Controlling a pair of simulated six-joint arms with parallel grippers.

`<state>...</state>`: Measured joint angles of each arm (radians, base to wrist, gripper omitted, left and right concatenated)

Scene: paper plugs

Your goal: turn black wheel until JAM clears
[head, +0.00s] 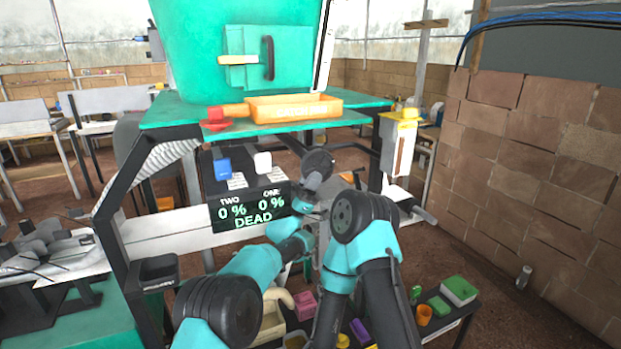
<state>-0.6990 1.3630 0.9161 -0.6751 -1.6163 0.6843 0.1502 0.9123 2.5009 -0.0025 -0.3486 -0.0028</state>
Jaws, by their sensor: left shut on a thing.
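The dark round part under the right half of the green bench, which looks like the black wheel (318,163), is partly covered by my arms. My left gripper (308,204) is up against it from below and shut on it, though the fingertips are hard to make out. The display (250,207) on the machine's front reads TWO 0 %, ONE 0 % and DEAD; no JAM word shows on it. My right arm stands raised in front, and its gripper is hidden behind its own links.
A blue block (222,169) and a white block (263,162) stand above the display. An orange tray (294,107) and a red piece (215,119) lie on the bench top. A brick wall (545,180) bounds the right side.

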